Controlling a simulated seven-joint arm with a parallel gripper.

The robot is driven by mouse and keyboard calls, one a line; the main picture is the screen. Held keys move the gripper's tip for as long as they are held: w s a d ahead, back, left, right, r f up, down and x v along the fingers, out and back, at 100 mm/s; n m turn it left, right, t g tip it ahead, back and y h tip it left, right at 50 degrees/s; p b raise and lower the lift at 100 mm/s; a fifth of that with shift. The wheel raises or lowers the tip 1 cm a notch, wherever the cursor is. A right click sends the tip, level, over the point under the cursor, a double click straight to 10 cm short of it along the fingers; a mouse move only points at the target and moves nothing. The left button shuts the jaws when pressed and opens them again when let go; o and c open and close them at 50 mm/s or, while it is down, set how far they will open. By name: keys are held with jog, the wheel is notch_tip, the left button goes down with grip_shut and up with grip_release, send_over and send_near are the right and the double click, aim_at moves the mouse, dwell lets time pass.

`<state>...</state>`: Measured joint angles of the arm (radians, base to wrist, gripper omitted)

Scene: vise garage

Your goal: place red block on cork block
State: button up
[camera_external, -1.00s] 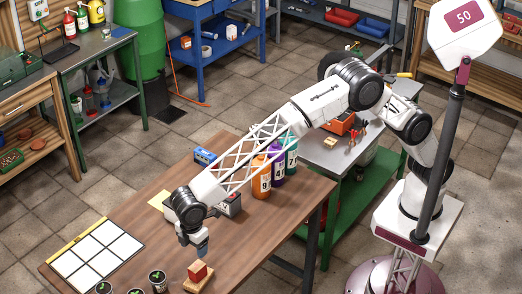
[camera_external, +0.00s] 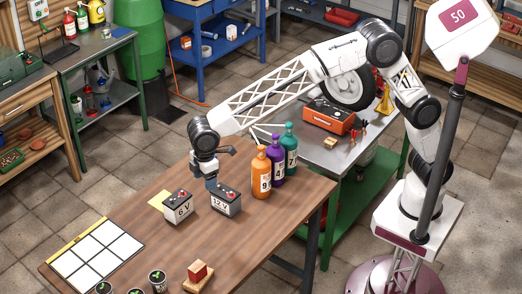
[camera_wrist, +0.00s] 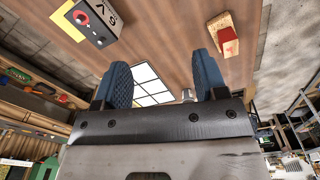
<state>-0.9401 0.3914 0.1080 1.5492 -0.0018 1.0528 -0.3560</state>
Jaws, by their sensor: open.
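The red block (camera_external: 198,270) rests on top of the cork block (camera_external: 204,284) near the front edge of the wooden table. In the wrist view, the red block (camera_wrist: 229,36) stands against the flat tan cork block (camera_wrist: 221,20) at the upper right. My gripper (camera_external: 211,183) is over the table's far part, near the batteries and well apart from both blocks. In the wrist view its two blue fingers (camera_wrist: 163,78) are spread, with nothing between them.
A 6V battery (camera_external: 178,208) and a 12V battery (camera_external: 226,203) stand close to my gripper. Orange (camera_external: 261,178), purple (camera_external: 276,165) and teal (camera_external: 291,150) bottles stand to the right. A white grid board (camera_external: 92,253) and several small pots (camera_external: 157,280) are at the front left.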

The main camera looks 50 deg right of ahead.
jog(key=w+d+r+m, duration=0.1)
jog(key=w+d+r, duration=0.15)
jog(key=d, duration=0.45)
jog(key=w+d+r+m, duration=0.1)
jog(key=d+r, duration=0.2)
jog(key=d, duration=0.5)
jog(key=w+d+r+m, duration=0.1)
jog(key=d+r, duration=0.1)
jog(key=d, duration=0.5)
jog(key=s+d+r+m, duration=0.1)
jog(key=s+d+m, duration=0.1)
jog(key=d, duration=0.8)
jog(key=s+d+r+m+t, duration=0.1)
jog(key=s+d+r+m, duration=0.15)
jog(key=d, duration=0.85)
jog(key=s+d+r+m, duration=0.1)
jog(key=s+d, duration=0.2)
jog(key=d, duration=0.7)
jog(key=s+d+f+m, duration=0.3)
jog(key=s+d, duration=0.7)
jog(key=s+d+f+m+t, duration=0.1)
jog(key=s+d+f+m, duration=0.2)
jog(key=s+d, duration=0.8)
jog(key=shift+s+d+f, duration=0.25)
jog(key=shift+s+f, duration=0.05)
jog(key=shift+f, duration=0.2)
jog(key=shift+m+h, duration=0.25)
jog(key=shift+h, duration=0.05)
